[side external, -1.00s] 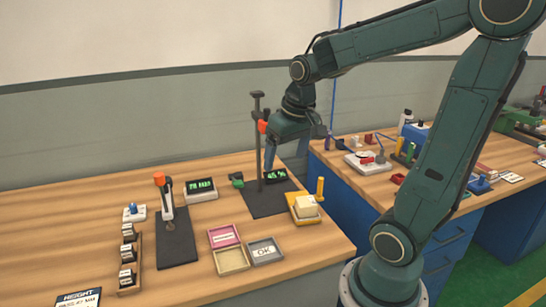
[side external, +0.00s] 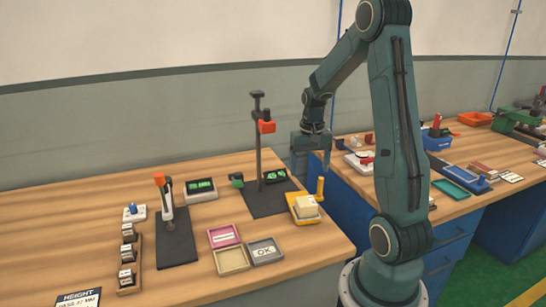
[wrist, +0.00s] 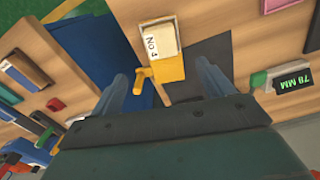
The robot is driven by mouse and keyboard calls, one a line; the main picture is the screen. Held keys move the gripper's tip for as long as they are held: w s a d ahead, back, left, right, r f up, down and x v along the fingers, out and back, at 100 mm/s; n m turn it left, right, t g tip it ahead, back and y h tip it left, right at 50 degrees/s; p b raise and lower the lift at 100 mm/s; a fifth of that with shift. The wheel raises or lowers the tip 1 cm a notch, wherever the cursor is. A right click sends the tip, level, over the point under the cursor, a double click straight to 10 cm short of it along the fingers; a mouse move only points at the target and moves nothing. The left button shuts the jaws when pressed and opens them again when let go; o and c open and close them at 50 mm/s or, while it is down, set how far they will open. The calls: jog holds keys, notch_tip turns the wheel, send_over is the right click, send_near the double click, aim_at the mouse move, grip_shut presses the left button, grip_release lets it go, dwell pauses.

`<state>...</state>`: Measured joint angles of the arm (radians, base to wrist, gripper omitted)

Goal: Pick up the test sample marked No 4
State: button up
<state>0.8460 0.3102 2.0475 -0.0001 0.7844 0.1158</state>
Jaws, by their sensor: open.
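The test sample is a cream block (side external: 306,206) lying in a yellow tray (side external: 308,220) with an upright yellow handle, near the right end of the front bench. In the wrist view the block (wrist: 162,42) shows a white label reading "No 4", beyond my fingers in the yellow tray (wrist: 172,72). My gripper (side external: 310,172) is open and empty, fingers pointing down, above and behind the tray and apart from the block. In the wrist view the open gripper (wrist: 163,82) has one finger on either side of the yellow handle's column of view.
A height stand (side external: 258,140) rises left of my gripper. Grey "OK" (side external: 264,252), pink (side external: 223,236) and beige (side external: 232,262) trays lie left of the yellow tray. A rack (side external: 125,285) of small samples stands farther left. A second cluttered bench stands at right.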

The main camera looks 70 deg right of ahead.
aim_at(306, 201)
jog(key=shift+f, duration=4.3)
jog(key=shift+w+f, duration=0.1)
jog(key=shift+f, duration=2.5)
jog(key=c, duration=1.1)
jog(key=shift+c, duration=0.2)
jog(key=shift+r, duration=0.15)
notch_tip(306, 201, up, 20)
